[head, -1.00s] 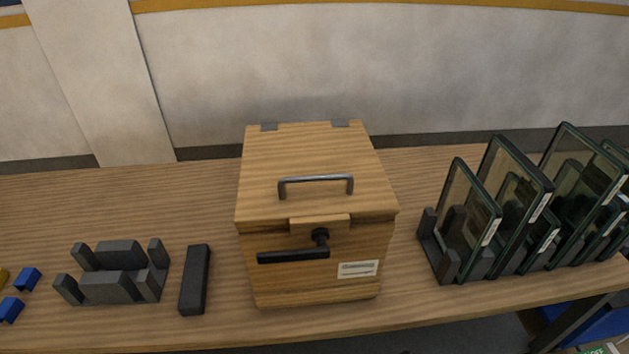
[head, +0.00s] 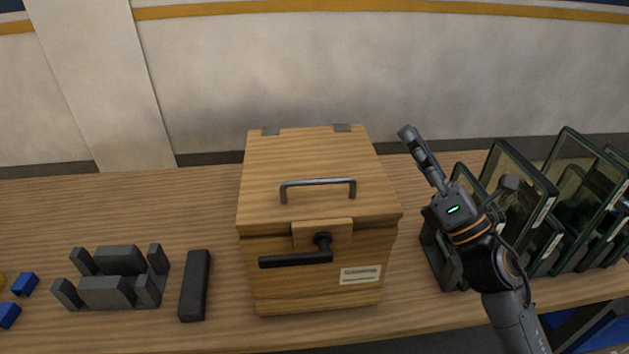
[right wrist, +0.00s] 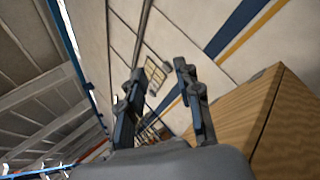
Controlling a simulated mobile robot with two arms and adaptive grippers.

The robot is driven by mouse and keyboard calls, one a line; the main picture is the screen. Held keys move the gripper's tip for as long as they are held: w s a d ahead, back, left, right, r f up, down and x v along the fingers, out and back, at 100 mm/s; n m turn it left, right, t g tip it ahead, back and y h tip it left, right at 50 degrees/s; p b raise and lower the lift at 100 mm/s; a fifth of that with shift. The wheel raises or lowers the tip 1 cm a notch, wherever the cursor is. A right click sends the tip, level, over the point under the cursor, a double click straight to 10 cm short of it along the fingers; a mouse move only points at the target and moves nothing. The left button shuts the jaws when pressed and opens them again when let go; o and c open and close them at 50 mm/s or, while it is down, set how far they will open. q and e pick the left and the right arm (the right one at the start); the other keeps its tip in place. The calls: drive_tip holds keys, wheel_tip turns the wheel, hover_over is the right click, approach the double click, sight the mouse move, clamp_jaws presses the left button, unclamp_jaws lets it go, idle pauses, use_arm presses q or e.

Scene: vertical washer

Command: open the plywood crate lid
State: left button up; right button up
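The plywood crate (head: 310,285) stands on the wooden table, and its lid (head: 300,160) is shut flat on top. A grey bar handle (head: 318,184) is on the lid, with two grey hinges at the back edge. A black lever latch (head: 296,259) on the front lies horizontal, pointing left, below a wooden tab. My right gripper (head: 458,157) is open and empty, right of the crate and apart from it, in front of the glass panels. In the right wrist view its spread fingers (right wrist: 160,98) show beside the crate (right wrist: 275,120). My left gripper is out of view.
Several dark-framed glass panels (head: 520,185) stand in a rack at the right, partly behind my right arm. A dark slotted holder (head: 110,282) and a dark bar (head: 195,285) lie left of the crate. Small blue blocks (head: 25,284) are at far left. The table behind them is clear.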

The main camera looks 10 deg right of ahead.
drive_tip(key=s+a+n+g+y, duration=0.1)
drive_tip(key=a+n+g+y, duration=0.25)
drive_tip(key=n+g, duration=0.45)
drive_tip(key=s+a+n+g+y, duration=0.15)
drive_tip(key=n+g+y, duration=0.25)
drive_tip(key=n, duration=0.8)
drive_tip(key=n+g+h, duration=0.5)
drive_tip(key=n, duration=0.2)
approach(322, 180)
drive_tip(key=shift+v, duration=1.15)
drive_tip(key=shift+s+a+f, duration=0.1)
drive_tip(key=shift+a+f, duration=0.05)
drive_tip(key=shift+a, duration=0.1)
drive_tip(key=p+x, duration=0.6)
drive_tip(key=x, duration=0.6)
drive_tip(key=shift+w+a+f, duration=0.25)
drive_tip(key=shift+w+a, duration=0.1)
drive_tip(key=shift+a, duration=0.2)
clamp_jaws()
